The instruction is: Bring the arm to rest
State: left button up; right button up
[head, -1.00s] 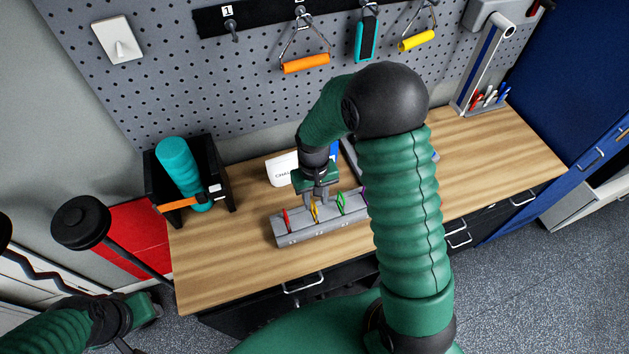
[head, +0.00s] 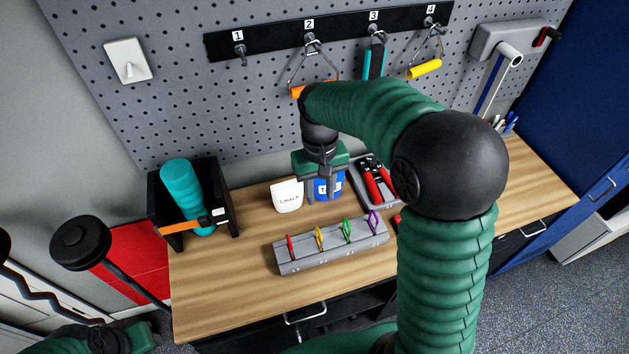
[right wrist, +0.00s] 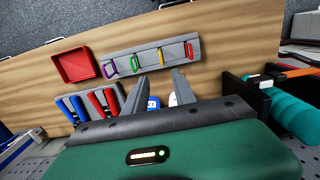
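My right gripper (head: 327,188) hangs above the bench, behind the grey slotted block (head: 345,252) and in front of a blue can (head: 322,184). In the right wrist view its two fingers (right wrist: 162,92) are apart, with nothing held between them. The block also shows in the right wrist view (right wrist: 152,66); red, yellow, green and purple clips stand in it in a row. My right arm arches over the bench's right part. My left gripper (head: 143,338) is low at the bottom left, beyond the bench edge; its fingers are not clear.
A white chalk bag (head: 287,196) stands left of the can. A tray with pliers (head: 372,182) lies right of it, partly behind my arm. A black bin with a teal roll (head: 187,190) is at bench left. A red tray (right wrist: 76,66) shows in the wrist view. Handles hang on the pegboard.

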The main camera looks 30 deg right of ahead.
jog(key=s+a+f+n+t+b, duration=0.1)
jog(key=s+a+f+b, duration=0.3)
jog(key=f, duration=0.4)
jog(key=s+a+f+n+t+b, duration=0.1)
jog(key=s+a+f+t+b, duration=0.1)
jog(key=s+f+b, duration=0.3)
notch_tip(320, 180, down, 4)
jog(key=shift+s+a+r+n, duration=0.15)
jog(key=shift+a+r+n, duration=0.15)
jog(key=shift+a, duration=0.55)
jog(key=shift+d+f, duration=0.1)
jog(key=shift+d, duration=0.05)
